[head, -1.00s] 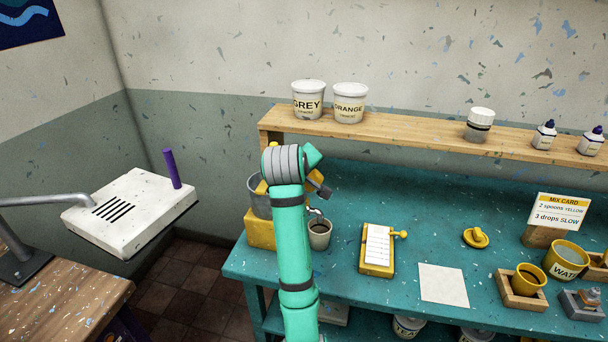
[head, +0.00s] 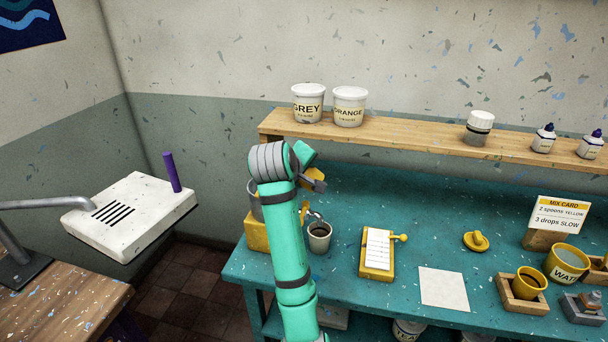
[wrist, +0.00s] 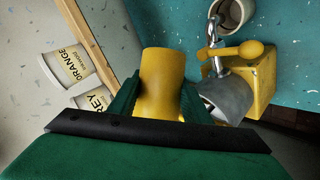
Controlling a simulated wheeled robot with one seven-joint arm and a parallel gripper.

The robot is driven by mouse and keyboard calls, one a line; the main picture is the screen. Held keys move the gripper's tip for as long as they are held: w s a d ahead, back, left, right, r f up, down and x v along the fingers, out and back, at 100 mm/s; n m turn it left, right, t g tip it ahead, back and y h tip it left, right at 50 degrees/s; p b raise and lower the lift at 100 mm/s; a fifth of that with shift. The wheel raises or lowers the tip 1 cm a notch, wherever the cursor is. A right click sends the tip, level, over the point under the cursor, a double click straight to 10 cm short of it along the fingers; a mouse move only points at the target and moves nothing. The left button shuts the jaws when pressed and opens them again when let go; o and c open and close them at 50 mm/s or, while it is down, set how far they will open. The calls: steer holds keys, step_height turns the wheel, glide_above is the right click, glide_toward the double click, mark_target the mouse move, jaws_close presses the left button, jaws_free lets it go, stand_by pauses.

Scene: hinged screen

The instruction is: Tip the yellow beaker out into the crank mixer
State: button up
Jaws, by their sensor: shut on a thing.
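My gripper (wrist: 160,97) is shut on the yellow beaker (wrist: 161,75) in the wrist view, with one green finger on each side. I cannot tell the beaker's exact tilt, and its inside is hidden. The crank mixer (wrist: 262,78) is just right of the beaker in the wrist view, with a grey drum, yellow body and crank. They look close, but I cannot tell whether they touch. In the head view my arm hides much of the mixer (head: 256,234) and my gripper's hold.
A cup (head: 319,237) with dark contents stands beside the mixer under its spout. GREY (head: 308,104) and ORANGE (head: 349,107) pots stand on the shelf behind. A yellow clipboard (head: 377,275) and a white sheet (head: 443,287) lie to the right on the teal bench.

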steer(key=shift+r, duration=0.1)
steer(key=shift+a+r+n+h, duration=0.1)
steer(key=shift+r+n+h, duration=0.4)
steer(key=shift+h, duration=0.1)
steer(key=shift+a, duration=0.1)
steer(key=shift+w+r+n+h, duration=0.1)
steer(key=shift+r+n+h, duration=0.3)
steer(key=shift+h, duration=0.1)
steer(key=shift+a, duration=0.1)
steer(key=shift+r, duration=0.15)
stand_by(0.8)
steer(key=shift+a+r+n+g+h, duration=0.2)
steer(key=shift+r+n+g+h, duration=0.15)
steer(key=shift+n+h, duration=0.2)
steer(key=shift+w+a+r, duration=0.1)
stand_by(0.6)
steer(key=shift+a+r+n+h, duration=0.2)
steer(key=shift+r+n+h, duration=0.15)
steer(key=shift+h, duration=0.2)
